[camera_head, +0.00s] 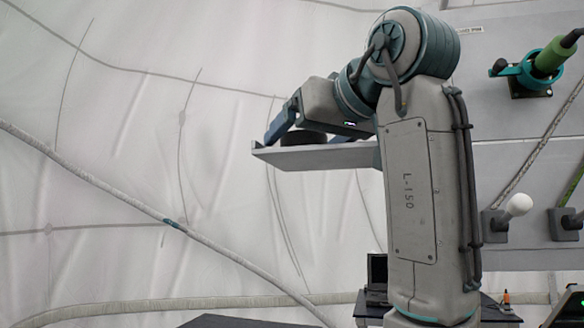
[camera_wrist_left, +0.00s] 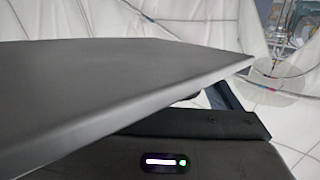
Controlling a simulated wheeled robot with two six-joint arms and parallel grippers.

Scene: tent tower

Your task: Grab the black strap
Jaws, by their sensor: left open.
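A dark rounded object (camera_head: 303,138), which looks like the black strap coiled up, rests on the small shelf (camera_head: 310,158) in the head view. It is partly hidden behind my wrist. My left gripper (camera_head: 281,122) is at the shelf, beside and just above the dark object, with a blue finger in front of it. The gripper is open; I cannot tell whether it touches the object. In the left wrist view the grey shelf board (camera_wrist_left: 110,85) covers much of the picture, close to the gripper, and the strap is not clearly visible. My right gripper is not in view.
A grey wall panel at right carries a teal holder with a green-handled tool (camera_head: 552,58), a white-knobbed lever (camera_head: 517,206) and ropes. A laptop (camera_head: 377,272) stands on a low table behind my arm.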

